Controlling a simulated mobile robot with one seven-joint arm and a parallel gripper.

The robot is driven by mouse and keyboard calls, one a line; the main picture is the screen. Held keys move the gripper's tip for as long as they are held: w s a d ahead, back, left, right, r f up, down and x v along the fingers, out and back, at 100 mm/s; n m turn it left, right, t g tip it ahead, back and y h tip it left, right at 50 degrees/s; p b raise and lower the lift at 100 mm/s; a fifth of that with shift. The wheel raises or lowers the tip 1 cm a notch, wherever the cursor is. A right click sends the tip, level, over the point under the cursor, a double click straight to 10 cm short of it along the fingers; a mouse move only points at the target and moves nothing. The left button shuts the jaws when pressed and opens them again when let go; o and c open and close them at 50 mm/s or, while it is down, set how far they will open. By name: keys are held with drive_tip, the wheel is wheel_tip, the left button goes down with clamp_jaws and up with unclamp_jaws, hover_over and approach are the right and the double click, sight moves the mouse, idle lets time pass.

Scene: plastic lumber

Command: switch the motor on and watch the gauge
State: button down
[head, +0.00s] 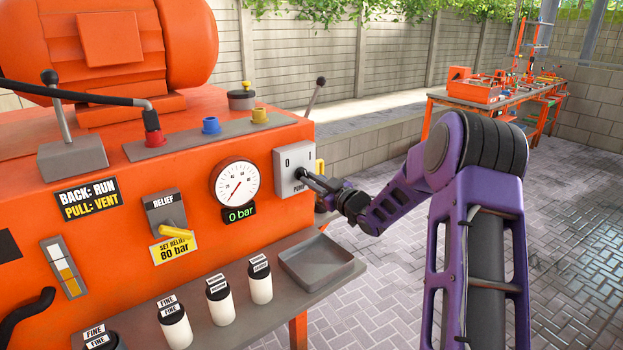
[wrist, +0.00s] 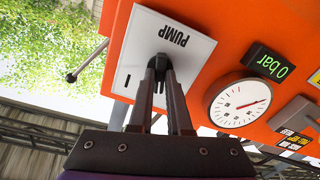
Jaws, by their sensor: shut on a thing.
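The grey pump switch plate (head: 285,186), marked 0, I and PUMP, is on the right end of the orange machine front. It also shows in the wrist view (wrist: 188,78). My gripper (head: 305,176) is at this plate, its fingers shut on the small dark switch knob. In the wrist view the fingertips (wrist: 158,64) cover most of the knob, so its exact setting is hard to tell. The round white gauge (head: 235,184) is just left of the plate, its red needle pointing to the lower left. The display (head: 239,213) below it reads 0 bar. The orange motor (head: 115,45) sits on top.
A yellow relief handle (head: 174,236), labelled 80 bar, sticks out left of the gauge. A shelf with white bottles (head: 220,300) and an empty grey tray (head: 322,262) juts out below. A bench (head: 480,100) stands far behind. The paving on the right is clear.

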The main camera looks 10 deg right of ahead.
drive_tip(key=m+p, duration=0.2)
drive_tip(key=m, duration=0.3)
drive_tip(key=shift+r+m, duration=0.1)
drive_tip(key=shift+m, duration=0.3)
drive_tip(key=m+p, duration=0.2)
drive_tip(key=m, duration=0.2)
drive_tip(key=shift+m, duration=0.3)
drive_tip(key=c, duration=0.9)
unclamp_jaws()
drive_tip(key=shift+o, duration=0.2)
drive_tip(key=shift+s, duration=0.15)
drive_tip(key=v, duration=1.7)
drive_tip(key=shift+d, duration=0.15)
